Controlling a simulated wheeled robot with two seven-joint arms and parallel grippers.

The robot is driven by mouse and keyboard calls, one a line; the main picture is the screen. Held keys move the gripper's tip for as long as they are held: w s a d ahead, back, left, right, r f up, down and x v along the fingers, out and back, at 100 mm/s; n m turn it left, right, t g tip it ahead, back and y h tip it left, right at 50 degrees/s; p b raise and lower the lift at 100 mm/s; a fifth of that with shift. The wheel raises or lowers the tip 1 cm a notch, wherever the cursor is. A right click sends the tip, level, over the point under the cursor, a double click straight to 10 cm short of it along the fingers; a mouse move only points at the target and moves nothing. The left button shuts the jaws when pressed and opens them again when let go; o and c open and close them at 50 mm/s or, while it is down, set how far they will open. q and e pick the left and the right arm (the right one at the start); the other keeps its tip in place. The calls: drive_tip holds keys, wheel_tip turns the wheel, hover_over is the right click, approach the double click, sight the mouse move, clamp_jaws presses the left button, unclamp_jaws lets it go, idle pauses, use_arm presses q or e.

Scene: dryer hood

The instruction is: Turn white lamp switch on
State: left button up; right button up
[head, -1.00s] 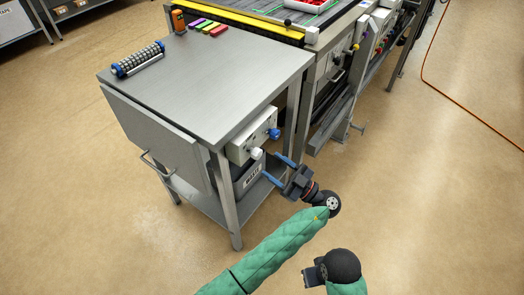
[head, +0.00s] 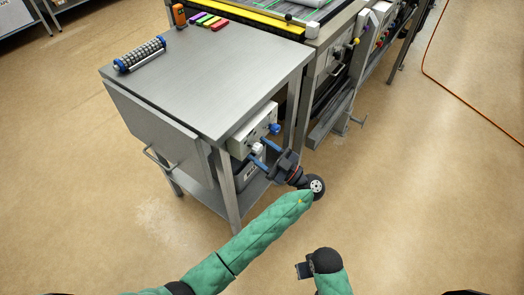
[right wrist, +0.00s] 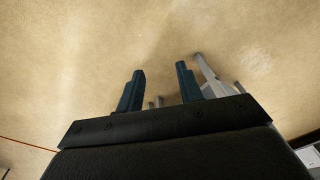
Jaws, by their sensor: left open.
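The white lamp switch (head: 257,149) is a white knob on the front of a light grey control box (head: 250,131), under the top of the steel table. A blue knob (head: 274,128) sits to its right on the same box. My left gripper (head: 262,152) is open, its two blue fingers pointing at the box. The fingertips are close to the white knob; I cannot tell whether they touch it. My right gripper is at the bottom of the head view, away from the box. In the right wrist view my right gripper (right wrist: 160,84) has its fingers apart with nothing between them.
The steel table (head: 200,85) holds a roller-like part (head: 139,54) and several coloured blocks (head: 210,21). A table leg (head: 225,185) stands left of my left gripper. A conveyor machine (head: 345,75) adjoins behind right. An orange cable (head: 470,112) crosses open floor at right.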

use_arm(q)
drive_tip(key=c, duration=1)
